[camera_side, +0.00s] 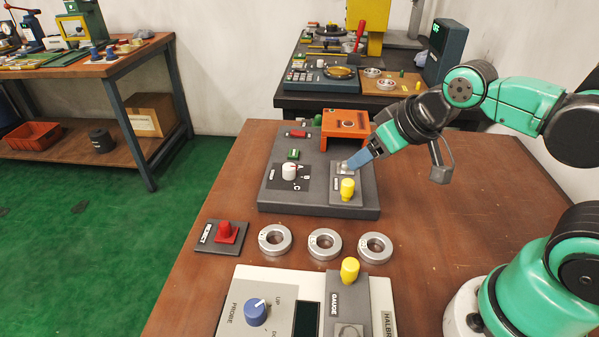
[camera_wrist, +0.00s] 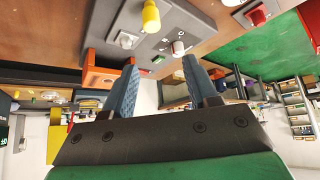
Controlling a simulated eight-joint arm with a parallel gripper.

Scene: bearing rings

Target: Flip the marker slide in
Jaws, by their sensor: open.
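A grey fixture block (camera_side: 320,207) stands on the brown table in the side view. On its right is a small grey plate with a yellow knob (camera_side: 347,189) and a silver round part (camera_side: 344,167); its label is too small to read, so I cannot tell if this is the marker slide. The yellow knob also shows in the wrist view (camera_wrist: 151,17). My gripper (camera_side: 358,162) is just above and beside the silver part, behind the yellow knob; contact is unclear. In the wrist view its two blue fingers (camera_wrist: 160,63) are apart with nothing held between them.
The block also carries a white dial (camera_side: 289,171), a green switch (camera_side: 293,154) and an orange stand (camera_side: 345,124). Three metal rings (camera_side: 324,244) lie in front. A red-handled plate (camera_side: 226,233) is left; a gauge unit with a yellow knob (camera_side: 349,269) is nearest.

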